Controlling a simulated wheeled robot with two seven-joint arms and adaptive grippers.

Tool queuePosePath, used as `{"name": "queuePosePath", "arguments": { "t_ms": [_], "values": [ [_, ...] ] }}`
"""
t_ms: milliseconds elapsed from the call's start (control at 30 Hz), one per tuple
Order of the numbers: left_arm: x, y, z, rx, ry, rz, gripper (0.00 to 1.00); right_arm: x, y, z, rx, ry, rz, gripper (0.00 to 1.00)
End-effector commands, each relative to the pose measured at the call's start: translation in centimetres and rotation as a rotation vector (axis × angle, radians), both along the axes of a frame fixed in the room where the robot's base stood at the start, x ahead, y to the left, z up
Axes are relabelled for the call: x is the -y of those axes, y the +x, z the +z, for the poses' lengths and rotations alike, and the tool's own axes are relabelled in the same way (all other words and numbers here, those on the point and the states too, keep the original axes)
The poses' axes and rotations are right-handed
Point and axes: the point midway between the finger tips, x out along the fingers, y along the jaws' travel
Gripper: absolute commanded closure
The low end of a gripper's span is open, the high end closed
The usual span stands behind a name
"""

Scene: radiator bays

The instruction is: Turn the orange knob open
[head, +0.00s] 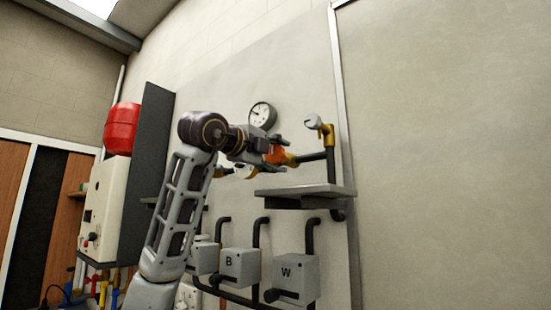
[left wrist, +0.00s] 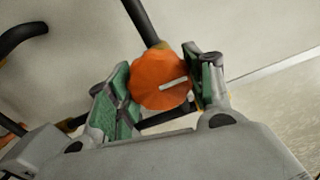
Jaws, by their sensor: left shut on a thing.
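The orange knob (head: 275,155) sits on a brass valve body (head: 291,159) on a dark pipe at the wall panel. In the left wrist view the knob (left wrist: 160,80) is round with a scalloped edge, and its white pointer line slants slightly up to the right. My left gripper (head: 270,151) reaches it from the left. Its green-padded fingers (left wrist: 160,88) are on both sides of the knob, shut on it. Part of the knob is hidden by the fingers in the head view. My right gripper is not in view.
A grey shelf (head: 305,191) juts out just below the valve. Grey boxes marked B (head: 240,267) and W (head: 296,277) hang below. The wall at right is bare.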

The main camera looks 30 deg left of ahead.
Motion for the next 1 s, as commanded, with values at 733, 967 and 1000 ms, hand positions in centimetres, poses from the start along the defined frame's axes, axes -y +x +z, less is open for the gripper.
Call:
{"name": "queuePosePath", "arguments": {
  "t_ms": [733, 967, 1000],
  "values": [
    [0.1, 0.1, -0.3, -0.010, -0.026, -0.002, 0.26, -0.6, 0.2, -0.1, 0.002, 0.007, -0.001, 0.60],
    [0.1, 0.1, -0.1, -0.006, -0.028, 0.000, 0.26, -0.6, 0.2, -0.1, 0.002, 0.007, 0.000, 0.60],
    [0.0, 0.0, -0.1, -0.006, -0.028, 0.000, 0.26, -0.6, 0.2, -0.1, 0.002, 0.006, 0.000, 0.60]
  ]
}}
